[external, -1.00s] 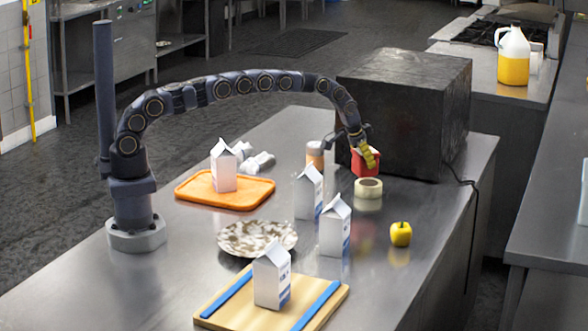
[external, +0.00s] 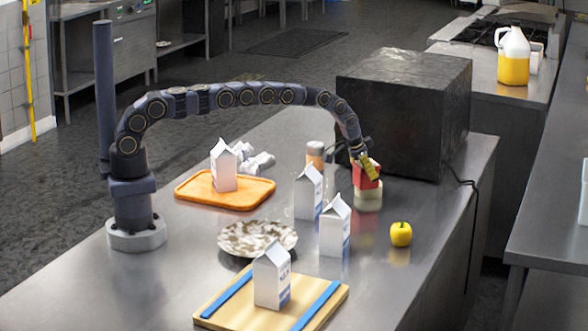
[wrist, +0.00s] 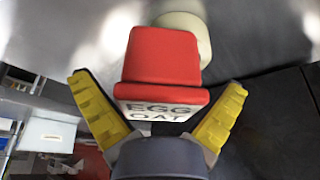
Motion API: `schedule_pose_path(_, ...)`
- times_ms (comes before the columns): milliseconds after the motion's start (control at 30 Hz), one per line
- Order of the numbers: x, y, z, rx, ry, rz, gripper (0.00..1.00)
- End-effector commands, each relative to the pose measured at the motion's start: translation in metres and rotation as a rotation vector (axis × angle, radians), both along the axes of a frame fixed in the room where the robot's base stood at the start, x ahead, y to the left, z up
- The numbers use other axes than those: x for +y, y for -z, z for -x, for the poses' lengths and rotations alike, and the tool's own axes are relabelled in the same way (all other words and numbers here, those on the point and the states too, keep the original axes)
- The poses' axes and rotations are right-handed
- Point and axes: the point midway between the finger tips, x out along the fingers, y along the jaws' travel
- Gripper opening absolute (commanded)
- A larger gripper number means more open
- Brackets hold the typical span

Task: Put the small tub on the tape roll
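The small tub (external: 366,171), red with a white label reading "EGG OAT", sits on top of the tape roll (external: 368,197), a cream ring lying flat on the steel counter. The tub looks slightly tilted in the external view. In the wrist view the tub (wrist: 163,65) fills the middle, and part of the tape roll (wrist: 190,28) shows behind it. My gripper (wrist: 158,84) has its yellow fingers spread wide on either side of the tub, with visible gaps. In the external view my gripper (external: 370,168) is at the tub, covering part of it.
A large dark block (external: 405,112) stands right behind the tub. A carton (external: 309,190) and another carton (external: 335,227) stand to the left and front. A yellow apple (external: 400,234) lies at front right. A shaker (external: 315,155) stands at back left. Counter between tape and apple is clear.

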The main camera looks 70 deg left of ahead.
Motion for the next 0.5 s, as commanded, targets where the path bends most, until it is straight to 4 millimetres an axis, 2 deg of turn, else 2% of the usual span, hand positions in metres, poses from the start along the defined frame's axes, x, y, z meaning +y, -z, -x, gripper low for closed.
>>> schedule_pose_path(267, 0.000, -0.008, 0.001, -0.001, 0.000, 0.000, 1.00)
schedule_pose_path(500, 0.000, -0.034, 0.011, -0.001, 0.000, 0.001, 1.00)
